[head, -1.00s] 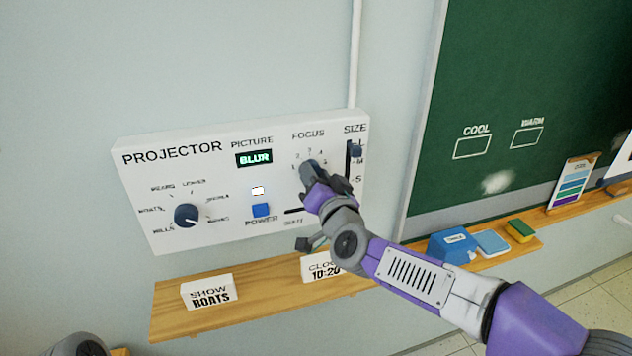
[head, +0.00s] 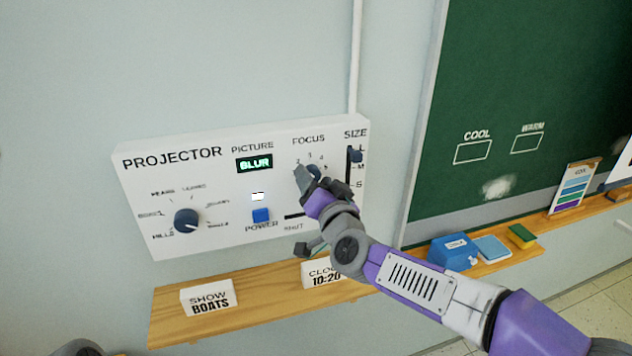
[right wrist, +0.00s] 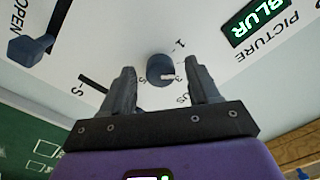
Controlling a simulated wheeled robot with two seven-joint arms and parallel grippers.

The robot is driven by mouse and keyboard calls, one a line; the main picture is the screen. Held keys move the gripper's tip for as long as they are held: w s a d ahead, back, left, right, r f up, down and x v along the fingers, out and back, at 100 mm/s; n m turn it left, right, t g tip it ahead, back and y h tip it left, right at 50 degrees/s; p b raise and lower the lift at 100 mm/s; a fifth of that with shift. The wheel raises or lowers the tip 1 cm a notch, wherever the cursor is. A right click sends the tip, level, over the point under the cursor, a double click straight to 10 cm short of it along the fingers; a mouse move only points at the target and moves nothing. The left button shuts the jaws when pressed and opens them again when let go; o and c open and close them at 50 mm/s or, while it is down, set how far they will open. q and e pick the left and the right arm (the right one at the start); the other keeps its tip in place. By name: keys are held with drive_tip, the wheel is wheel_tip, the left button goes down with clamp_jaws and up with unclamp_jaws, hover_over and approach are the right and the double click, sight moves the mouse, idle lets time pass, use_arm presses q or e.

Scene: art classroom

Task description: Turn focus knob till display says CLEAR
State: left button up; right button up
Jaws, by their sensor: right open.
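The dark blue focus knob (head: 314,171) is on the white projector panel (head: 145,195), under the word FOCUS. The picture display (head: 254,163) reads BLUR in green; it also shows in the right wrist view (right wrist: 258,20). My right gripper (head: 308,183) is at the knob, partly covering it in the head view. In the right wrist view the knob (right wrist: 158,66) lies ahead between the open fingers, with visible gaps on both sides. Its white mark points near the 3. My left gripper is not in view.
The size slider (head: 355,155) is close right of the knob. The blue power button (head: 261,215) and another knob (head: 187,220) are to the left. A wooden shelf (head: 265,293) below holds the SHOW BOATS block (head: 208,298) and a clock block (head: 320,272).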

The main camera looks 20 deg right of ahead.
drive_tip(key=s, duration=0.7)
drive_tip(key=shift+s+d, duration=0.2)
drive_tip(key=shift+s, duration=0.1)
drive_tip(key=shift+f, duration=0.1)
